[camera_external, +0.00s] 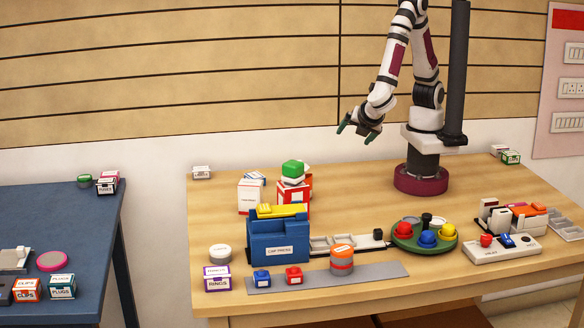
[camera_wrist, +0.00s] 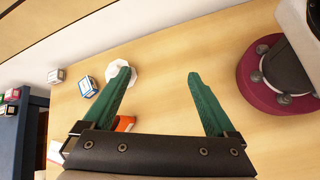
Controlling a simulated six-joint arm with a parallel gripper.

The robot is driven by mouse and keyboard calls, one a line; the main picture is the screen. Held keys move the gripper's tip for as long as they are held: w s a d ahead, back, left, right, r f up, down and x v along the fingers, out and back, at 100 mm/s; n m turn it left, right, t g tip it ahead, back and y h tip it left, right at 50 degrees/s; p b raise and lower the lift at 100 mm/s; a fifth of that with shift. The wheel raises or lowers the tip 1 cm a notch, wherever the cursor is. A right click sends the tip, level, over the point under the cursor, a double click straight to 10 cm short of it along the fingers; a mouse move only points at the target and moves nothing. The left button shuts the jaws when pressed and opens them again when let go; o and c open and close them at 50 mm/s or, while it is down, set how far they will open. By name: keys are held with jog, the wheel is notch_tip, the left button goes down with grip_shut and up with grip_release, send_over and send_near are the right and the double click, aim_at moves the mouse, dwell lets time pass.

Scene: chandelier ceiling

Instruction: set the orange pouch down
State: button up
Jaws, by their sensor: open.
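My gripper (camera_external: 356,133) is open and raised above the back of the wooden table, left of my base. In the wrist view its two green fingers (camera_wrist: 159,73) are spread, with bare wood showing between them and nothing held. I cannot surely pick out the orange pouch. A flat orange item (camera_external: 531,209) lies among white and dark pieces at the right of the table and may be it. In the wrist view an orange patch (camera_wrist: 124,123) shows partly hidden behind the gripper; I cannot tell what it is.
A green-topped stack (camera_external: 293,168) stands behind the press. A blue table (camera_external: 75,228) is at left. Wood below my gripper is clear.

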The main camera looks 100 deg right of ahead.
jog(key=s+a+r+m+y, duration=0.1)
jog(key=s+r+m+y, duration=0.2)
jog(key=m+y, duration=0.3)
jog(key=s+a+r+m+y, duration=0.1)
jog(key=s+r+m+y, duration=0.2)
jog(key=m, duration=1)
jog(key=shift+s+r+g+y, duration=0.3)
jog(key=shift+s+g+y, duration=0.1)
jog(key=shift+s+y, duration=1.2)
jog(key=shift+s, duration=0.1)
